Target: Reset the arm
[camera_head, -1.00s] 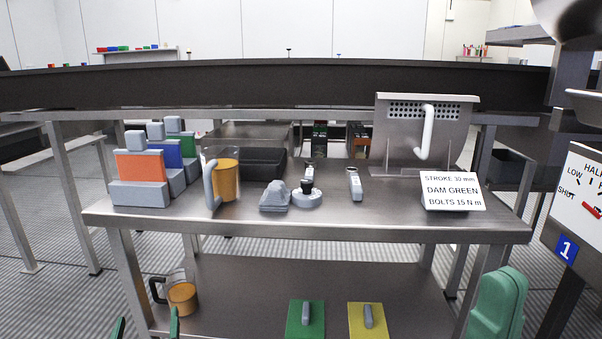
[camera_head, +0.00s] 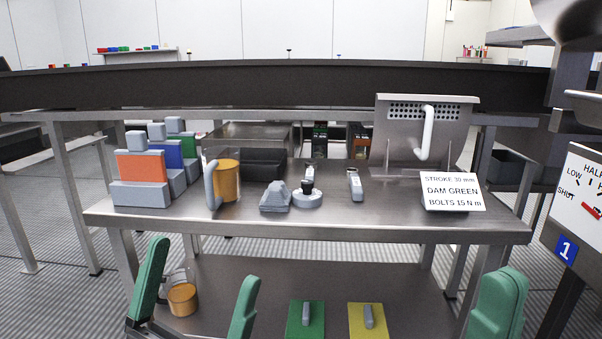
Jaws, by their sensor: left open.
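My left gripper (camera_head: 204,262) shows at the bottom left, its two green fingers wide apart and pointing up. It is open and nothing is held between the fingers. It appears in front of the lower shelf (camera_head: 260,275), and its left finger partly covers a clear jug with orange contents (camera_head: 182,298). My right gripper (camera_head: 499,300) shows at the bottom right as one green finger in front of the bench's right leg. Its other finger is hidden or out of frame, so its opening does not show.
The steel bench (camera_head: 330,215) holds grey blocks with coloured panels (camera_head: 142,167), a jug (camera_head: 227,180), small grey parts (camera_head: 275,197), a black tray (camera_head: 264,163), a sign (camera_head: 453,191) and a metal guard (camera_head: 390,140). Green (camera_head: 294,322) and yellow (camera_head: 358,322) plates lie on the shelf.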

